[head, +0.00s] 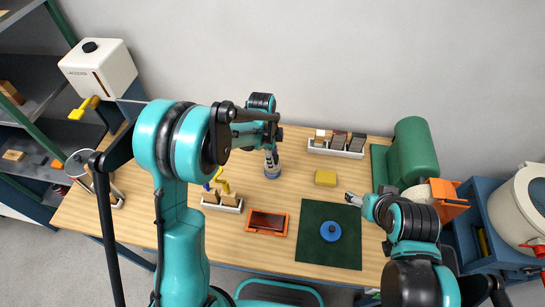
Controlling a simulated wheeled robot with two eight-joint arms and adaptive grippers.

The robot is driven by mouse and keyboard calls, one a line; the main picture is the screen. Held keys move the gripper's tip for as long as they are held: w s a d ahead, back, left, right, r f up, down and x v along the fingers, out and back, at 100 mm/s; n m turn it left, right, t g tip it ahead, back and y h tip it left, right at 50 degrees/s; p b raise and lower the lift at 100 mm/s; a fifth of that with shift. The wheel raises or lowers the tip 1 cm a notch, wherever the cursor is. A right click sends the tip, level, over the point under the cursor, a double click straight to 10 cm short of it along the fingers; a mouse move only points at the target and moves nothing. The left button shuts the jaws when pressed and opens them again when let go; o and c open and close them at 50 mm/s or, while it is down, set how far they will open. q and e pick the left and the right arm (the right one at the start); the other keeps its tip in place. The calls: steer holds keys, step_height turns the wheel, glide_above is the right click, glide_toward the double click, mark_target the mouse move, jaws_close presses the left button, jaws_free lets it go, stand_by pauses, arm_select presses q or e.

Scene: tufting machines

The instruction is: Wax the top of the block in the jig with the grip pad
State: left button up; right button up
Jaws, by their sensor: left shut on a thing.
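A dark reddish-brown block (267,220) lies flat in an orange frame that looks like the jig (249,229), near the table's front middle. A blue round pad with a knob (330,231), which may be the grip pad, lies on a dark green mat (313,254) to its right. My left gripper (272,163) points down behind the jig, shut on a small grey-blue round thing (272,173); its fingers hide much of it. My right gripper (353,199) is low over the mat's back right corner, pointing left. Its finger gap is too small to judge.
A yellow block (325,178) lies behind the mat. White racks with upright pieces stand at the back (336,152) and left of the jig (222,207). A green cylinder machine (415,150) and an orange bin (449,200) stand right. A white dispenser (98,68) stands left.

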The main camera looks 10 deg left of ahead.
arm_select(q)
steer(key=shift+f+b, duration=0.45)
steer(key=shift+f, duration=0.05)
stand_by(0.6)
stand_by(1.3)
steer(key=shift+r, duration=0.55)
steer(key=shift+r+p, duration=2)
steer(key=shift+r, duration=0.95)
steer(key=shift+s+f, duration=0.1)
